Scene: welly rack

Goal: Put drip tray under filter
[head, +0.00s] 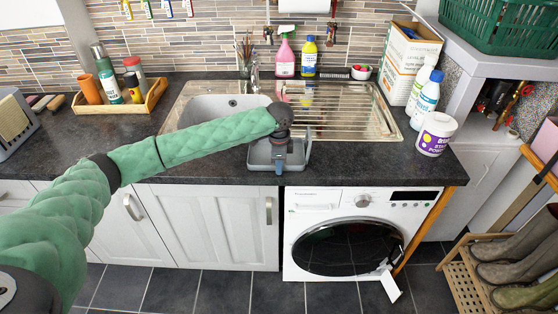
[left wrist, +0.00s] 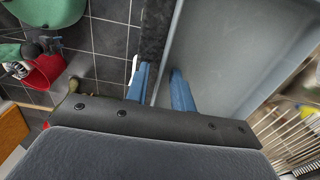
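A grey-blue drip tray (head: 260,158) lies on the dark worktop at its front edge, in front of the sink's drainer. My left gripper (head: 279,160) is over it, pointing down, and hides its middle. In the left wrist view the two blue fingers (left wrist: 161,88) stand on either side of the tray's near wall, one inside the tray (left wrist: 225,50) and one outside. A gap shows between the fingers, and they do not look closed on the wall. I cannot make out a filter in either view.
A white tub (head: 436,133) stands right; a wooden tray (head: 115,106) with bottles stands left. A washing machine (head: 350,235) is below. Worktop left of the sink is partly clear.

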